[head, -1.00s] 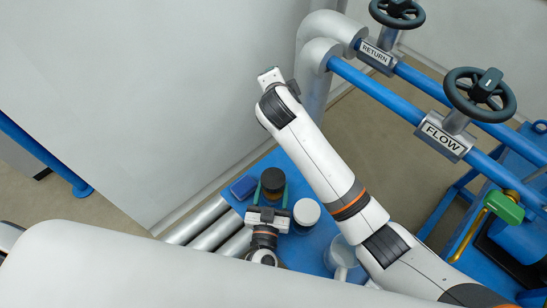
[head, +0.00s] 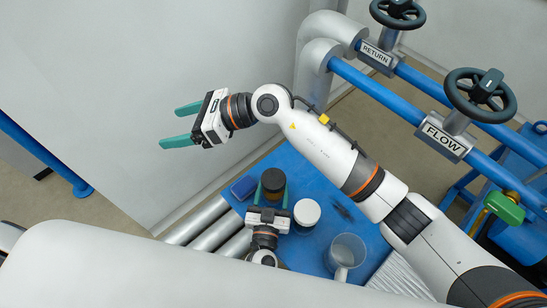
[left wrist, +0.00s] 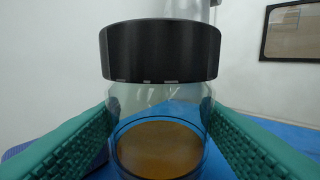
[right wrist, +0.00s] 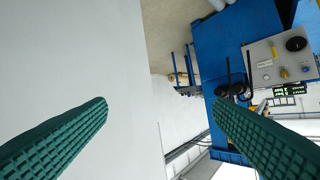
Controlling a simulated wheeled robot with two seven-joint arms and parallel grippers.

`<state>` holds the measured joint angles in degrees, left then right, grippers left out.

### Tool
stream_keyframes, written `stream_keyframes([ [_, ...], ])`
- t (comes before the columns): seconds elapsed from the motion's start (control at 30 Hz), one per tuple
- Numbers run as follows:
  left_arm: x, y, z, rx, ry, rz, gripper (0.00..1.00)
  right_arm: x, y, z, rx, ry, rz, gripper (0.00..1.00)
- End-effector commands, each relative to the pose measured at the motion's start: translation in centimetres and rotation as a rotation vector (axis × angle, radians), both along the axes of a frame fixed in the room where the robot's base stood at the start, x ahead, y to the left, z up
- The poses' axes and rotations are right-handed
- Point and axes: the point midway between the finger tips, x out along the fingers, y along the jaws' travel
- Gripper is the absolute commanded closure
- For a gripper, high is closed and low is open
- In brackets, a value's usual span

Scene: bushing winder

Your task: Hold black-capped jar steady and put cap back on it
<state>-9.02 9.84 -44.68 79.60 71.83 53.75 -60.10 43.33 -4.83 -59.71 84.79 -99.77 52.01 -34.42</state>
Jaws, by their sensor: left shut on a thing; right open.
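The black-capped jar (left wrist: 160,120) is clear glass with amber contents at the bottom. Its black cap (left wrist: 160,50) sits on top of the jar, roughly level; I cannot tell how tightly it is seated. In the head view the cap (head: 273,181) shows from above on the blue table. My left gripper (head: 272,190) is shut on the jar's body, one green finger on each side, below the cap. My right gripper (head: 180,123) is open and empty, in the air up and left of the jar, with nothing between its fingers in the right wrist view (right wrist: 160,125).
A white-capped jar (head: 306,213) stands right of the held jar. A glass mug (head: 346,253) stands nearer the front, and a dark blue object (head: 243,187) lies left. The blue table (head: 318,186) has a dark patch (head: 343,210). A grey wall (head: 150,80) rises behind.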

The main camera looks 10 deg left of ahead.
Motion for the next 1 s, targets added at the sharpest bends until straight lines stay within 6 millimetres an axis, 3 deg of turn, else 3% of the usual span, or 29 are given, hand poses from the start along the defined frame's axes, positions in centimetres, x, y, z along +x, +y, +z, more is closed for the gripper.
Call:
stream_keyframes([
  [0.1, 0.0, 0.0, 0.0, 0.000, 0.000, 0.000, 1.00, -0.3, -3.0, -5.1, -0.227, -0.386, 0.237, 0.24],
  [0.2, 0.0, 0.0, 0.0, 0.000, 0.000, 0.000, 1.00, 0.3, -6.5, -8.5, -0.410, -0.644, 0.464, 0.24],
  [0.33, 0.0, 0.0, 0.0, 0.000, 0.000, 0.000, 1.00, 1.7, -11.1, -11.1, -0.614, -0.860, 0.748, 0.24],
  [0.5, 0.0, 0.0, 0.0, 0.000, 0.000, 0.000, 1.00, 3.1, -15.6, -12.2, -0.783, -0.977, 1.022, 0.24],
  [0.6, 0.0, 0.0, 0.0, 0.000, 0.000, 0.000, 1.00, 3.5, -17.0, -12.3, -0.832, -0.997, 1.108, 0.24],
  [1.0, 0.0, 0.0, 0.0, 0.000, 0.000, 0.000, 1.00, 3.7, -17.6, -12.3, -0.852, -1.003, 1.149, 0.24],
])
